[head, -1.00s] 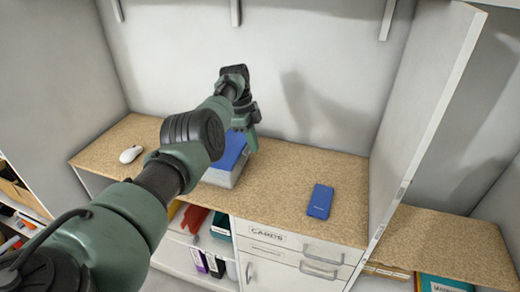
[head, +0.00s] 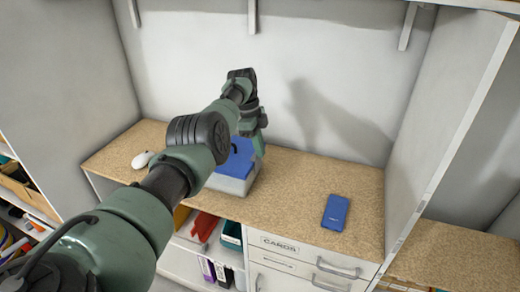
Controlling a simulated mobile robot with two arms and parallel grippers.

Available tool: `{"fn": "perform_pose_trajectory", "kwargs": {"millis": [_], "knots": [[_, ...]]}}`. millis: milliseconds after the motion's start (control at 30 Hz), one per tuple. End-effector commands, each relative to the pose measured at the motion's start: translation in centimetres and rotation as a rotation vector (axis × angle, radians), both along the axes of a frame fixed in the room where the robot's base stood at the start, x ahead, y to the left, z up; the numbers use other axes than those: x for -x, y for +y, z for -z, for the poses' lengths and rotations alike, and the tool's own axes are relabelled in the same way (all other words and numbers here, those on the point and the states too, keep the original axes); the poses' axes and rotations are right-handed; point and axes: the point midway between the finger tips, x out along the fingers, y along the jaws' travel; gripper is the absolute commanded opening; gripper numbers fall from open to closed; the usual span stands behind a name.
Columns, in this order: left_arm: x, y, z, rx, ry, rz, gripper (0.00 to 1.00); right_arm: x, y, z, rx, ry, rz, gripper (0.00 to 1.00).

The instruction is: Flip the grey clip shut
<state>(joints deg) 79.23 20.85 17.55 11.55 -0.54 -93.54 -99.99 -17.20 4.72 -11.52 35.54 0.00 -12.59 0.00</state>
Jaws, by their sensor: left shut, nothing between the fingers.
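A grey box with a blue lid (head: 239,168) stands on the speckled worktop, partly behind my left arm. The lid looks down on the box. A small dark part shows on the lid near my wrist. The grey clip cannot be made out; the far right side of the box is covered by my gripper. My left gripper (head: 259,151) points down at the right rear side of the box, its fingers shut with nothing held. Whether it touches the box cannot be told. My right gripper is not in view.
A blue phone-like object (head: 336,212) lies on the worktop (head: 295,195) to the right, with clear surface around it. A white mouse (head: 142,159) lies at the left. Upright side panels bound the worktop. Drawers labelled CARDS (head: 281,246) and shelves with folders are below.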

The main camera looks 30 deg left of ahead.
Motion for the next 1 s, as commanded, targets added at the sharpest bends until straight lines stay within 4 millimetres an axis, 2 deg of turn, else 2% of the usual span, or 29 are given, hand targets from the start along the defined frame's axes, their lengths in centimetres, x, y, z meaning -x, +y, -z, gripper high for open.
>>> {"fn": "perform_pose_trajectory", "kwargs": {"millis": [267, 567, 733, 867, 1000], "knots": [[0.0, 0.3, -0.2, -0.005, 0.000, -0.002, 0.00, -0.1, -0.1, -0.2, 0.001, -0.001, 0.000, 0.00], [0.0, 0.3, -1.6, -0.005, 0.000, -0.002, 0.00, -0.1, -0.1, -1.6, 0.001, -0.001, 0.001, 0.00], [0.0, 0.0, -1.7, -0.004, 0.000, -0.001, 0.00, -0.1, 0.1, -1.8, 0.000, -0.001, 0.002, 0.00], [-0.5, -1.3, -1.9, -0.005, 0.001, -0.002, 0.00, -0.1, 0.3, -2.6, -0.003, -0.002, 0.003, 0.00], [-1.4, -4.4, -2.1, -0.005, 0.001, -0.004, 0.00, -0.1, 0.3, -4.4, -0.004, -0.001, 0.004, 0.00]]}}
